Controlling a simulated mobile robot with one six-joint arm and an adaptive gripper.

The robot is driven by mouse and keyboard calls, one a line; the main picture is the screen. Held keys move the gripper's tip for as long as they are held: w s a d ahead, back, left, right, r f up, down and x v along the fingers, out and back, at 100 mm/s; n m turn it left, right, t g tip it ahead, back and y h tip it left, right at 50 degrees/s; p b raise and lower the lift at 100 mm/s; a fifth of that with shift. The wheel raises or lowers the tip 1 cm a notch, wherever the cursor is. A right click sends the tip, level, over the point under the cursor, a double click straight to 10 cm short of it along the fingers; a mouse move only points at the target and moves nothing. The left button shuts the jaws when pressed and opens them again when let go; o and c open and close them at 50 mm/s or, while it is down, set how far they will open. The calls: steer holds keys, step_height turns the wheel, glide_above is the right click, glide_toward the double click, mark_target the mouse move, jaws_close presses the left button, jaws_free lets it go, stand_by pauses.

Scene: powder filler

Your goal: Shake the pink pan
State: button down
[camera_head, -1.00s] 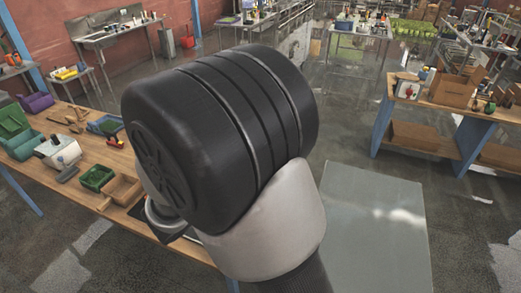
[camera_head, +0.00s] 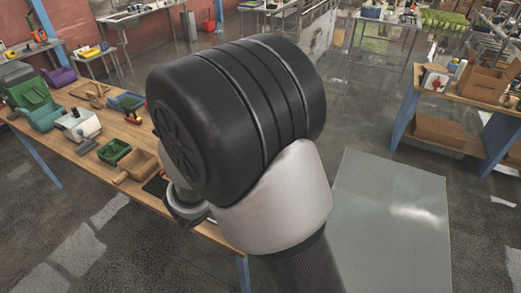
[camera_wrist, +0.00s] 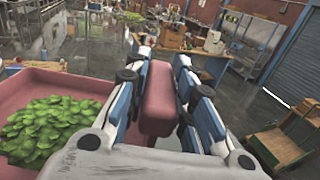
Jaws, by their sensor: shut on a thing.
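The pink pan (camera_wrist: 88,86) fills the left of the wrist view. A heap of green leaf-like pieces (camera_wrist: 48,128) lies in it. Its thick pink handle (camera_wrist: 157,105) stands between the blue-and-white fingers of my gripper (camera_wrist: 160,62), which is shut on it. The pan's left and lower parts are cut off by the frame edge and my wrist. In the head view my black and white arm links fill the middle and hide the pan and gripper.
A wooden table (camera_head: 75,150) at the left of the head view holds a white device (camera_head: 77,123), green bins (camera_head: 114,151) and other items. A blue-legged workbench (camera_head: 440,96) with boxes stands at the right.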

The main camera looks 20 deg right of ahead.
step_height(320, 180, up, 7)
steer(key=p, duration=0.5)
steer(key=shift+f, duration=0.25)
